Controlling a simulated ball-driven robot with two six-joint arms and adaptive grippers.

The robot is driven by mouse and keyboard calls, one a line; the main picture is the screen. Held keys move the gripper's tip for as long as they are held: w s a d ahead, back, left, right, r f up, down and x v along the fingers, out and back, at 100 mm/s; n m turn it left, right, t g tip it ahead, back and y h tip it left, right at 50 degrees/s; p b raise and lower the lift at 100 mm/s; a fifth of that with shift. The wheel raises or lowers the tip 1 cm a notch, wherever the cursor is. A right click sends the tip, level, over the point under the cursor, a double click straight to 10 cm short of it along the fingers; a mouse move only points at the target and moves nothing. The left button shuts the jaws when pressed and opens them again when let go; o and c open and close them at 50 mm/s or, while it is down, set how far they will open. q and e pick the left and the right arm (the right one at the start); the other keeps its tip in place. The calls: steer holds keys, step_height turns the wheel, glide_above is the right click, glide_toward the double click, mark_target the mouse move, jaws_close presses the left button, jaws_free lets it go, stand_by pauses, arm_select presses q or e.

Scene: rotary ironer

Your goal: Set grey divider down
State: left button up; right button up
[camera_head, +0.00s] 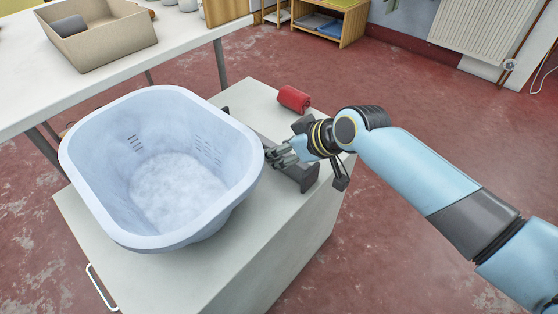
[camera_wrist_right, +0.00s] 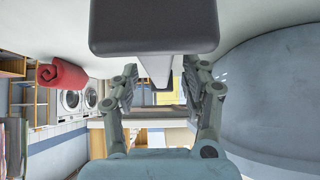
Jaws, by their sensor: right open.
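The grey divider (camera_head: 303,177) appears as a dark grey piece with a blocky end, on the white cabinet top just right of the blue tub (camera_head: 88,180). Its middle is partly hidden by my right gripper (camera_head: 273,154). In the right wrist view the divider's blocky end (camera_wrist_right: 152,28) fills the top, with a narrower part running away behind it. My right gripper (camera_wrist_right: 161,78) is open, one finger on each side of that narrower part. Whether the divider rests fully on the top cannot be told. My left gripper is not in view.
A rolled red towel (camera_head: 293,98) lies on the cabinet top (camera_head: 250,255) behind my right gripper. A beige tray (camera_head: 120,40) with a grey item stands on the white table at the back left. Bare cabinet top shows in front of the divider.

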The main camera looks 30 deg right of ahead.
steer(key=shift+x, duration=0.75)
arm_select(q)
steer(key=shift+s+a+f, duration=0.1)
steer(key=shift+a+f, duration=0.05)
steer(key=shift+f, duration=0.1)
arm_select(e)
steer(key=shift+r, duration=0.1)
steer(key=shift+c, duration=0.8)
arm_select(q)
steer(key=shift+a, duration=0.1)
arm_select(e)
jaws_close()
